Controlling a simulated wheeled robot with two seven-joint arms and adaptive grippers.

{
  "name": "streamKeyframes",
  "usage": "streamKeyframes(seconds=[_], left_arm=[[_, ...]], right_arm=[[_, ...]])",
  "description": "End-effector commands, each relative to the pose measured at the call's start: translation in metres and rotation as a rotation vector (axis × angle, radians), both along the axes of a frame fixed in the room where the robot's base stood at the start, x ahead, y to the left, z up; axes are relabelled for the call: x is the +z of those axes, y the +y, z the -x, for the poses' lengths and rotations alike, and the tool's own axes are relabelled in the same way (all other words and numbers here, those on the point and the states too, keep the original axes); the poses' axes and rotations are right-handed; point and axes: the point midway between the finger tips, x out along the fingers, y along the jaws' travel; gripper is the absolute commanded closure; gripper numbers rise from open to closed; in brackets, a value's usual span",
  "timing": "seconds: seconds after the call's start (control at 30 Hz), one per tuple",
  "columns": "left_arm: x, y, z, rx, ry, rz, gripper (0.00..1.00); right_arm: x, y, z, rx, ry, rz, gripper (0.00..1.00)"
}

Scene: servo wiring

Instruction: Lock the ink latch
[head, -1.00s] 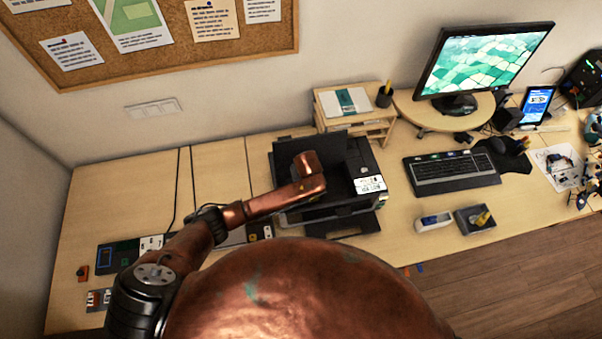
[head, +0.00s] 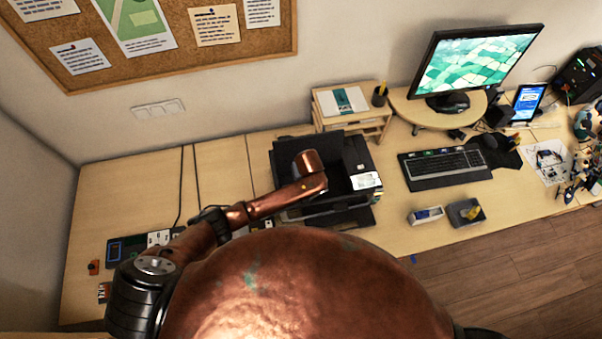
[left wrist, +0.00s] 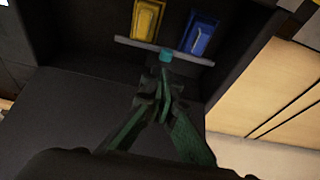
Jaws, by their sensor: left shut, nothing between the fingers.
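The black printer (head: 357,152) stands on the desk with its lid raised in the head view. My left arm reaches over it and hides the gripper there. In the left wrist view my left gripper (left wrist: 163,88) has green fingers, shut and empty, inside the dark printer bay. Its tips are just short of a teal knob (left wrist: 166,55) on a thin grey bar (left wrist: 190,57), which looks like the ink latch. A yellow cartridge (left wrist: 147,18) and a blue cartridge (left wrist: 200,33) sit beyond the bar. I cannot tell whether the tips touch the knob. My right gripper is not in view.
A wooden shelf (head: 350,125) stands behind the printer. A keyboard (head: 445,166), a monitor (head: 478,64) and a small grey tray (head: 466,213) are to its right. Desk surface (head: 110,195) is clear at the back left.

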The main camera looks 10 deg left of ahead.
Motion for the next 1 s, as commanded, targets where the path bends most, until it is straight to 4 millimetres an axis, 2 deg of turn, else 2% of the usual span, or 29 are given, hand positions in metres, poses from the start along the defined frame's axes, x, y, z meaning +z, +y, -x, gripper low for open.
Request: streamKeyframes(seconds=[0.03,0.1,0.4,1.0], left_arm=[[0.012,-0.001,0.001,0.000,-0.001,0.000,1.00],[0.020,-0.002,0.002,0.000,-0.001,0.000,1.00],[0.047,-0.009,0.007,-0.006,-0.005,-0.001,1.00],[0.051,-0.009,0.007,-0.007,-0.006,-0.003,1.00]], right_arm=[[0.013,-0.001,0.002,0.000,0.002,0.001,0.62],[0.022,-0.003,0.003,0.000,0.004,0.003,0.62],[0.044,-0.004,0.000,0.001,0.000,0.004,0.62],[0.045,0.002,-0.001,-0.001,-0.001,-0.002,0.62]])
